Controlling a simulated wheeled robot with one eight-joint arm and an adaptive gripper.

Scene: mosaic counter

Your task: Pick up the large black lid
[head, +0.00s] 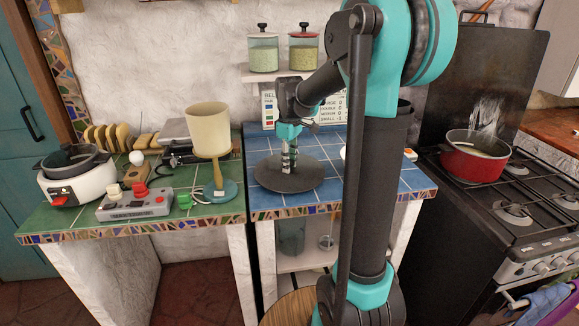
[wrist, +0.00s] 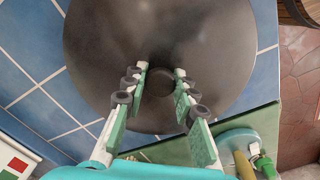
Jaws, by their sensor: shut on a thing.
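The large black lid (head: 302,183) is a dark round disc over the blue-tiled counter, near its left side. I cannot tell whether it touches the tiles. It fills much of the wrist view (wrist: 105,50), with its round knob (wrist: 157,84) at the middle. My gripper (head: 289,166) points down over the centre of the lid. In the wrist view, my gripper's fingers (wrist: 160,74) stand on both sides of the knob and are shut on it. The fingers hide part of the knob's edge.
The blue counter (head: 327,155) is partly hidden by my arm. A lamp (head: 212,150) stands close left on the green counter (head: 95,212), beside a grey control box (head: 135,205). A stove with a red pot (head: 473,160) is at right. Jars (head: 263,52) stand on a shelf above.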

